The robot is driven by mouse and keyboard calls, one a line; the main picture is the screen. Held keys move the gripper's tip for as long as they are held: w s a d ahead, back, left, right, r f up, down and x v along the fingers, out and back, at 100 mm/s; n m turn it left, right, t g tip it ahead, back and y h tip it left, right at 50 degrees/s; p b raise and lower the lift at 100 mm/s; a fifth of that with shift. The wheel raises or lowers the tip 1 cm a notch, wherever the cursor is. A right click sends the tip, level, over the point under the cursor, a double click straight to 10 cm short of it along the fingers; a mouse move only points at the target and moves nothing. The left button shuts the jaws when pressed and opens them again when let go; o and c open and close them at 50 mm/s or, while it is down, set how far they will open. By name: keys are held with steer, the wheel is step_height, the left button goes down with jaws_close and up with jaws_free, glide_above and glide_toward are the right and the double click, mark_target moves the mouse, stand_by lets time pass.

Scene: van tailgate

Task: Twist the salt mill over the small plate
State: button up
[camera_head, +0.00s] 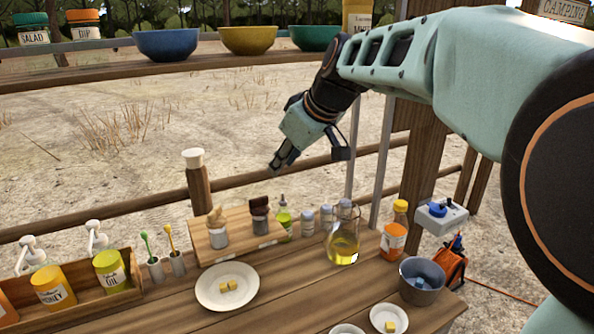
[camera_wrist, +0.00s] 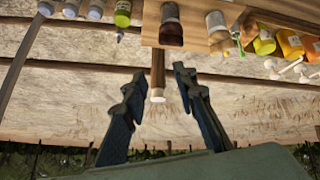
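The tall brown mill with a white cap (camera_head: 197,180), which I take for the salt mill, stands upright behind the wooden stand at the back of the table. In the wrist view, the mill (camera_wrist: 158,76) appears inverted, beyond and between my fingers. The small white plate (camera_head: 389,319) lies at the table's front right with a yellow cube on it. My gripper (camera_head: 277,165) is in the air behind the table, right of the mill and apart from it. In the wrist view, my gripper (camera_wrist: 156,76) is open and empty.
A larger plate (camera_head: 210,297) with yellow cubes lies mid-table. A wooden stand (camera_head: 240,243) holds two jars. A flask (camera_head: 343,248), an orange-labelled bottle (camera_head: 394,235) and a grey bowl (camera_head: 421,288) stand right. A jar crate (camera_head: 92,304) is left. A bowl shelf (camera_head: 130,68) crosses above.

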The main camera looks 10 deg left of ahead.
steer(key=s+a+f+n+g+h+p, duration=0.15)
steer(key=s+a+n, duration=0.25)
steer(key=a+n, duration=0.55)
steer(key=n+t+h+p, duration=0.1)
steer(key=n+h+p, duration=0.35)
steer(key=n, duration=0.85)
glide_toward(214, 210)
steer(key=x, duration=0.8)
steer(key=shift+w+f, duration=0.2)
steer(key=shift+f, duration=0.15)
steer(key=shift+c, duration=0.6)
jaws_close()
